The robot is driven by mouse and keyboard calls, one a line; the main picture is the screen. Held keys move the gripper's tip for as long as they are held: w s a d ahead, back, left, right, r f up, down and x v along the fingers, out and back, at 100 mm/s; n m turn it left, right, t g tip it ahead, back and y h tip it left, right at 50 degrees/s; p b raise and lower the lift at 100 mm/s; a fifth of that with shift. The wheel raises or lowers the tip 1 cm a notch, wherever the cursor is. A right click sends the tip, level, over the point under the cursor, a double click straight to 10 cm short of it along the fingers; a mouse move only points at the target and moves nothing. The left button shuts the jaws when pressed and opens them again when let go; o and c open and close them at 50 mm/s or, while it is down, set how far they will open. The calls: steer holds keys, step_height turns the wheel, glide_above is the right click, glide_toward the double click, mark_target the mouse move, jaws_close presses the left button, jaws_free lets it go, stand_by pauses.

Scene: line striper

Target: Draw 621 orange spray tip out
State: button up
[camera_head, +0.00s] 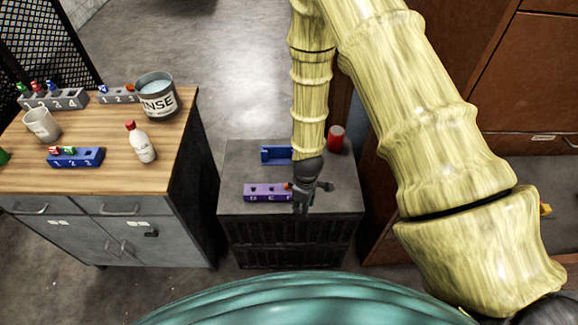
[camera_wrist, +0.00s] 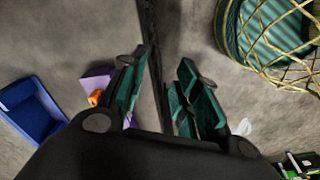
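A purple holder block (camera_head: 262,193) with dark holes lies on the dark cabinet. Its pale markings are too small to read surely. A small orange tip (camera_head: 287,185) sits at the block's right part, beside my gripper (camera_head: 302,192), which hides the block's right end. In the wrist view, the orange tip (camera_wrist: 95,97) and part of the purple block (camera_wrist: 97,82) show just left of the left finger, outside the gap. My gripper (camera_wrist: 160,92) has its teal fingers apart, with no object seen between them.
A blue tray (camera_head: 270,155) and a red can (camera_head: 335,137) stand farther back on the cabinet top (camera_head: 237,165). At left, a wooden-topped cabinet (camera_head: 105,178) holds a blue block (camera_head: 85,160), a white bottle (camera_head: 140,146), a rinse cup (camera_head: 157,98) and a mug (camera_head: 41,124).

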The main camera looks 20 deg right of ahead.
steer(key=w+a+r+n, duration=0.1)
steer(key=w+r+n, duration=0.4)
steer(key=w+r, duration=0.45)
steer(key=shift+w+a+f+b, duration=0.1)
steer(key=shift+w+f+b, duration=0.15)
steer(key=shift+f+b, duration=0.8)
steer(key=shift+w+a+f+b, duration=0.1)
steer(key=shift+w+f+b, duration=0.3)
steer(key=shift+f, duration=1.2)
steer(key=shift+w+f+b, duration=0.1)
steer(key=shift+f+b, duration=0.8)
steer(key=shift+f, duration=0.4)
steer(key=shift+f+b, duration=0.8)
steer(key=shift+f, duration=1.2)
jaws_close()
